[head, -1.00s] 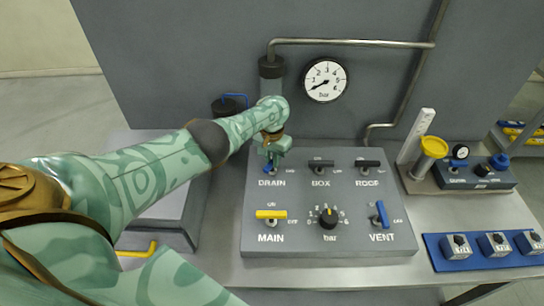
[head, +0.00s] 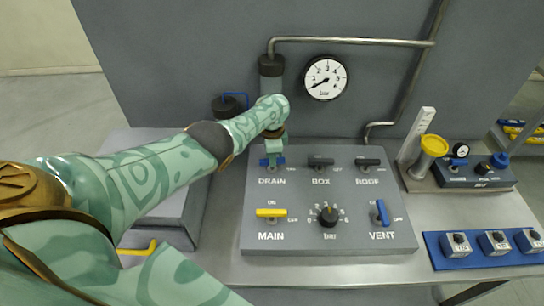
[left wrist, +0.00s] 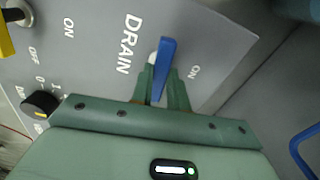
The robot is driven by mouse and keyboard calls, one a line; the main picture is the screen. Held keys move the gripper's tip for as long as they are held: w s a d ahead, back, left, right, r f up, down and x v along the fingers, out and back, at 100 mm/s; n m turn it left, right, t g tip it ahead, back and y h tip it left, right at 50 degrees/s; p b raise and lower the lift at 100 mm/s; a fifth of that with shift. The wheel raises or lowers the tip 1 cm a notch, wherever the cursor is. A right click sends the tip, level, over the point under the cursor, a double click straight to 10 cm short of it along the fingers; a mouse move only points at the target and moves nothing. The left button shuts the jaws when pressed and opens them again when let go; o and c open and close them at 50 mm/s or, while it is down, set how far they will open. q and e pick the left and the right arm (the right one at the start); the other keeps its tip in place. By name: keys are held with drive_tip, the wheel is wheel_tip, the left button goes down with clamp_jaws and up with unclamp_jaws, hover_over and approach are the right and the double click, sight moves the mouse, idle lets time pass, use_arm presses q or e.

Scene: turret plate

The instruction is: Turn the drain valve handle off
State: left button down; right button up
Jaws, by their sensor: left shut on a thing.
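The blue drain valve handle (head: 281,161) is at the upper left of the grey sloped panel, above the DRAIN label. It lies crosswise in the head view, pointing right toward the small label at its right. My left gripper (head: 271,158) is over it from above. In the left wrist view, the drain handle (left wrist: 163,66) runs down between the two green fingers of my left gripper (left wrist: 160,88), which are shut on it. The ON mark (left wrist: 195,72) is off to the handle's side. My right gripper is not in view.
The panel (head: 345,210) also bears the black BOX handle (head: 321,163), black ROOF handle (head: 367,162), yellow MAIN handle (head: 271,213), blue VENT handle (head: 382,212) and a black bar knob (head: 328,217). A pressure gauge (head: 325,78) and pipe are behind.

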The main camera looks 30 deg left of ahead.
use_arm(q)
drive_tip(key=shift+w+m, duration=0.1)
drive_tip(key=shift+m, duration=0.7)
drive_tip(key=shift+r, duration=0.1)
drive_tip(key=c, duration=1.4)
unclamp_jaws()
drive_tip(key=shift+o, duration=0.2)
wheel_tip(320, 180, up, 16)
drive_tip(key=p, duration=1)
drive_tip(key=shift+d, duration=0.1)
